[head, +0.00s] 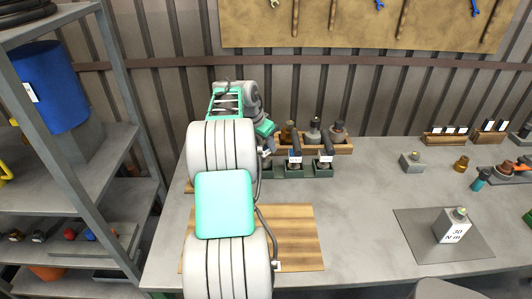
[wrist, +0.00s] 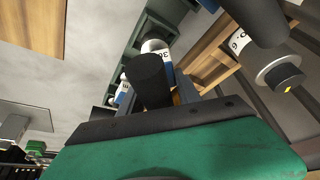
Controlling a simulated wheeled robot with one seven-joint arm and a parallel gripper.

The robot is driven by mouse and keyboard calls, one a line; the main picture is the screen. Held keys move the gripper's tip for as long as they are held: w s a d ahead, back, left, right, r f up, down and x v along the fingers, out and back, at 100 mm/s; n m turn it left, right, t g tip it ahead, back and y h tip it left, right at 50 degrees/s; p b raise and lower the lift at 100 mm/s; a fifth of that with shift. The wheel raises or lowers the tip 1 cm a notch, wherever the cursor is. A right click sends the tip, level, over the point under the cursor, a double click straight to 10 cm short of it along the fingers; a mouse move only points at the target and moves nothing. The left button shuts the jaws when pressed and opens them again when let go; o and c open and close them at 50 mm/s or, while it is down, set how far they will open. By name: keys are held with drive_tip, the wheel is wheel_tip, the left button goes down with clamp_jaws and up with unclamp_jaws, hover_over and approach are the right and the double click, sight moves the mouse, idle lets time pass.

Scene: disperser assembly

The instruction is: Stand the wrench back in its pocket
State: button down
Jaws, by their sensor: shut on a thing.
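In the wrist view, my gripper (wrist: 158,98) is shut on the wrench, whose black round handle (wrist: 150,78) points toward the camera. A white and blue label (wrist: 157,50) reading 30 shows just past the handle. In the head view, my gripper (head: 266,136) is over the left end of a row of dark green pockets (head: 294,172); my arm hides most of the held wrench. Two similar black-handled wrenches stand in the middle (head: 294,146) and right (head: 325,147) pockets. I cannot tell whether the held wrench's lower end is inside the left pocket.
A wooden rack (head: 342,149) with several bottle-like tools stands close behind the pockets. A wooden board (head: 300,235) lies in front. A block marked 30 N m (head: 453,226) stands on a grey plate at right. The middle of the table (head: 365,220) is clear.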

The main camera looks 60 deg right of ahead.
drive_tip(key=shift+f, duration=1.4)
